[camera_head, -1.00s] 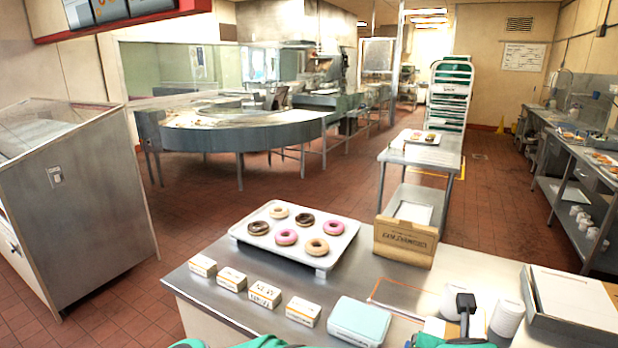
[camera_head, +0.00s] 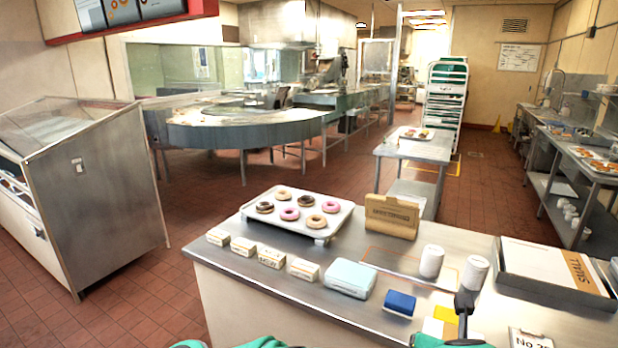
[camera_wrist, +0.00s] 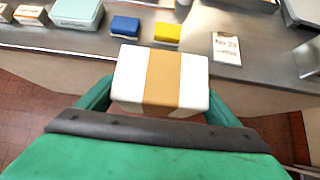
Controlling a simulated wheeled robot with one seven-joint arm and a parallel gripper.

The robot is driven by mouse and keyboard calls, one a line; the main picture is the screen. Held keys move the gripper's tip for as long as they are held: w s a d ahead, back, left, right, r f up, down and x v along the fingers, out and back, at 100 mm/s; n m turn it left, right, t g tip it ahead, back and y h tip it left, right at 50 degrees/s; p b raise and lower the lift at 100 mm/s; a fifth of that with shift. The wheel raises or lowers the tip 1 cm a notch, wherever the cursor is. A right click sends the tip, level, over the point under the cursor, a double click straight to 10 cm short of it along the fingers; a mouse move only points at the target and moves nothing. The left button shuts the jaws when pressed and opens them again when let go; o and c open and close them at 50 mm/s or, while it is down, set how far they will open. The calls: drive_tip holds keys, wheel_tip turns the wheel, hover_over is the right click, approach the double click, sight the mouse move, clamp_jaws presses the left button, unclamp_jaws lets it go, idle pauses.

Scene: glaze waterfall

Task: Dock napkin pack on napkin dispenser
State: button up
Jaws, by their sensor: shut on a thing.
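My gripper (camera_wrist: 160,82) is shut on a white pack with a tan band (camera_wrist: 178,75), which looks like the napkin pack. In the wrist view the pack sits between the two green fingers, in front of the counter edge. I cannot tell for sure which thing is the napkin dispenser. A grey tray-like holder (camera_head: 508,279) with a white top and a tan strip stands at the counter's right.
On the counter (camera_head: 345,310) are a doughnut tray (camera_head: 262,220), small white boxes (camera_head: 271,257), a pale blue box (camera_head: 350,278), a brown box (camera_head: 391,216) and white cylinders (camera_head: 431,261). A blue block (camera_wrist: 125,27), a yellow block (camera_wrist: 167,33) and a card (camera_wrist: 227,48) lie near the front edge.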

drive_tip(key=w+a+f+n+y, duration=0.1)
drive_tip(key=w+a+f, duration=0.3)
drive_tip(key=f, duration=0.2)
drive_tip(key=w+a+f+n+t+y, duration=0.1)
drive_tip(key=w+a+f+n, duration=0.15)
drive_tip(key=a+f, duration=0.35)
drive_tip(key=w+a+f+n+y, duration=0.1)
drive_tip(key=w+a+f, duration=0.25)
drive_tip(key=f, duration=0.35)
drive_tip(key=s+a+f, duration=0.1)
drive_tip(key=a+f, duration=0.5)
drive_tip(key=f, duration=0.4)
drive_tip(key=s+a+f+n+y, duration=0.1)
drive_tip(key=s+a+f, duration=0.1)
drive_tip(key=a+f, duration=0.4)
wheel_tip(320, 180, down, 5)
drive_tip(key=shift+s+a+f, duration=0.1)
drive_tip(key=shift+s+a, duration=0.05)
drive_tip(key=shift+a, duration=0.25)
drive_tip(key=shift+s+a, duration=0.1)
